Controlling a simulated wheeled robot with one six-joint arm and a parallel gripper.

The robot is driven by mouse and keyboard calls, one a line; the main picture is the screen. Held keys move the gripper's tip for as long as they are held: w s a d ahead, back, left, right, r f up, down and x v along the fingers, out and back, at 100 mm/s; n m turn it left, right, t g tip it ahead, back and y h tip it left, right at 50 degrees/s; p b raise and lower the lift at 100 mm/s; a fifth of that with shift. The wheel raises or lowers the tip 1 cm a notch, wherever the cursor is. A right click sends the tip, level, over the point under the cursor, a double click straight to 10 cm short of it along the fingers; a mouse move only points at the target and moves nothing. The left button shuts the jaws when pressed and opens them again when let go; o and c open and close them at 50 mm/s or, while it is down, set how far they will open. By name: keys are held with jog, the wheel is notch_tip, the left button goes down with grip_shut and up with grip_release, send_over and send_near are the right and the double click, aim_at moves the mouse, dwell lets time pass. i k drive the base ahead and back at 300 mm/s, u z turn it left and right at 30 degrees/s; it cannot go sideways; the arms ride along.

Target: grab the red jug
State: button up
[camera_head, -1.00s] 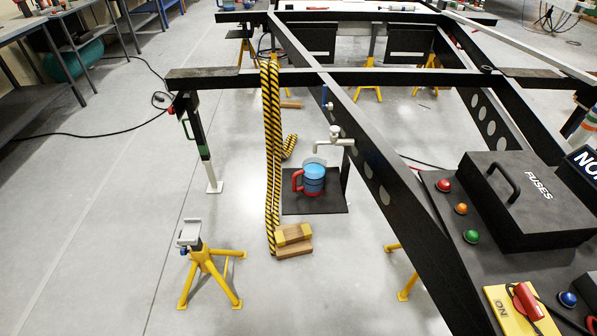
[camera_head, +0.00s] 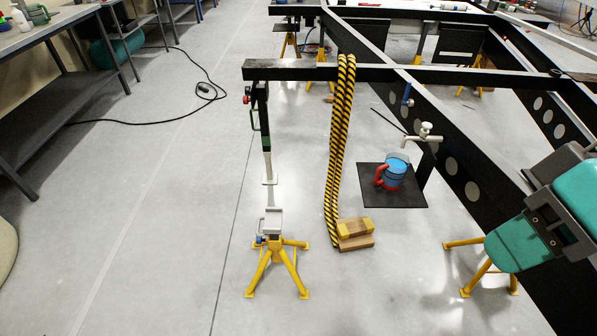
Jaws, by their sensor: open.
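The jug (camera_head: 396,172) stands upright on a black plate (camera_head: 408,199), right of the middle of the head view. Its body looks blue and its handle (camera_head: 379,177) is red, on its left side. A pale tap (camera_head: 424,136) sits just above the jug and a little to its right. A teal and grey part of my arm shows at the right edge. My gripper's fingers are not in view, so where they are relative to the jug cannot be seen.
Yellow-black striped hose (camera_head: 341,140) hangs from the dark crossbeam (camera_head: 400,74) left of the jug. Wooden blocks (camera_head: 356,243) and a yellow stand (camera_head: 276,262) are on the floor. A dark diagonal beam (camera_head: 465,180) passes right of the jug. Floor at left is open.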

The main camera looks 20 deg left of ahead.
aim_at(394, 169)
jog(key=u, duration=0.9)
jog(key=i, duration=1)
